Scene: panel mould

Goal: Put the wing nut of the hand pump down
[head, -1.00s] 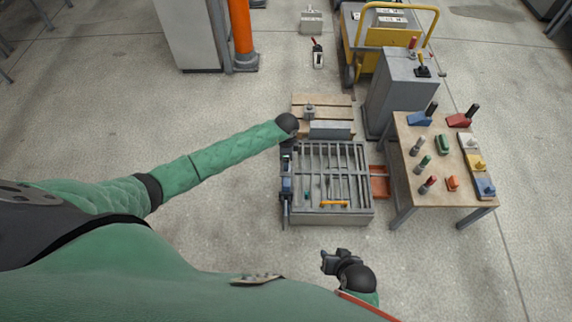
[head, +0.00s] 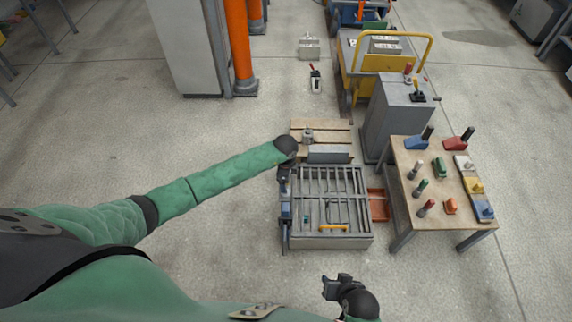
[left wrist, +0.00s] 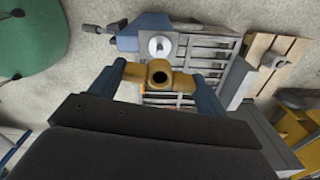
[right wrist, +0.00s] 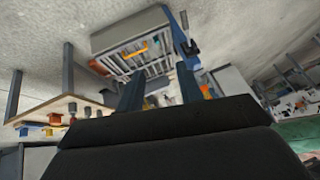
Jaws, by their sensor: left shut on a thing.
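The brass-yellow wing nut (left wrist: 181,83) sits crosswise between the fingers of my left gripper (left wrist: 160,84) in the left wrist view, its dark round hole facing the camera. That gripper is shut on it. In the head view my left gripper (head: 284,173) is at the left back corner of the mould, and the nut cannot be made out there. A blue body (head: 285,208), apparently the hand pump, is on the mould's left side. It also shows in the left wrist view (left wrist: 150,24), with a pale round part beyond the nut. My right gripper (head: 337,287) is open and empty, in front of the mould.
The grey slatted mould (head: 340,243) stands in the middle with an orange bar on it. A wooden pallet (head: 336,131) lies behind it, and a red tray (head: 378,205) is at its right. A table (head: 432,205) with several coloured tools stands right. Floor left is clear.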

